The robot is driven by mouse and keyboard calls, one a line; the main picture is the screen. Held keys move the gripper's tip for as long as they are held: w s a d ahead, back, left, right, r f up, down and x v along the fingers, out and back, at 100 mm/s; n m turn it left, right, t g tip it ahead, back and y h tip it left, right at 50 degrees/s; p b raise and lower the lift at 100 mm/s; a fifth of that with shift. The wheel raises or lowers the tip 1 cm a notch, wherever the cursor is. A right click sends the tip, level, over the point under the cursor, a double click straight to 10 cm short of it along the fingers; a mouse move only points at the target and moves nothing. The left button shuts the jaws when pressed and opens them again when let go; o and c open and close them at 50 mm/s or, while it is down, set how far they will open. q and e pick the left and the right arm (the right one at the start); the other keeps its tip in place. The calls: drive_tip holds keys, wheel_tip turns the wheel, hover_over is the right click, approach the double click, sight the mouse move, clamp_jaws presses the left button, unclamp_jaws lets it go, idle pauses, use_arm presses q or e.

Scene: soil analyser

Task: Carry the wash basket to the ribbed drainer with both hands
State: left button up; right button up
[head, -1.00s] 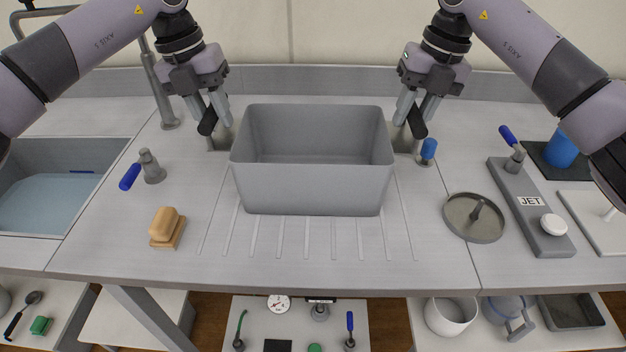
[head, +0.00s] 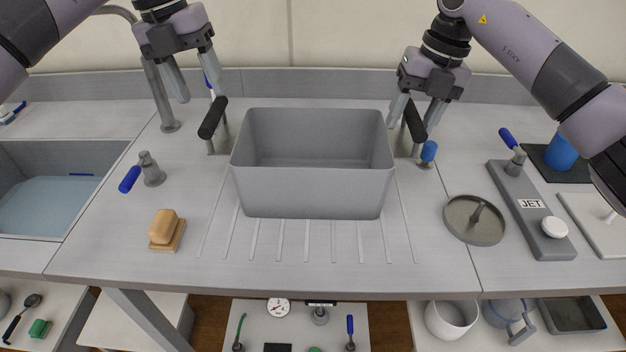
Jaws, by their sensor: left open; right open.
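The wash basket (head: 312,190) is an open grey bin standing level on the ribbed drainer (head: 306,250), whose ribs show in front of it and at its sides. It has a black handle at its left (head: 212,118) and one at its right (head: 414,122). My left gripper (head: 200,98) is open and empty, above and behind the left handle, apart from it. My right gripper (head: 413,118) is open with its fingers on either side of the right handle. The basket's inside looks empty; its underside is hidden.
A sink (head: 45,190) lies at the left with a tap behind it. A blue-levered valve (head: 150,170) and a wooden brush (head: 166,230) are left of the drainer. A round dish (head: 474,220), a blue-topped knob (head: 428,152) and the JET block (head: 530,210) are at the right.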

use_arm(q)
drive_tip(key=shift+a+r, duration=0.2)
drive_tip(key=shift+r, duration=0.7)
drive_tip(key=shift+a+r, duration=0.15)
drive_tip(key=shift+r, duration=0.75)
drive_tip(key=shift+a+r, duration=0.2)
drive_tip(key=shift+r, duration=0.7)
use_arm(e)
wheel_tip(320, 180, up, 12)
drive_tip(key=d, duration=0.2)
drive_tip(key=shift+d, duration=0.2)
drive_tip(key=shift+f, duration=0.1)
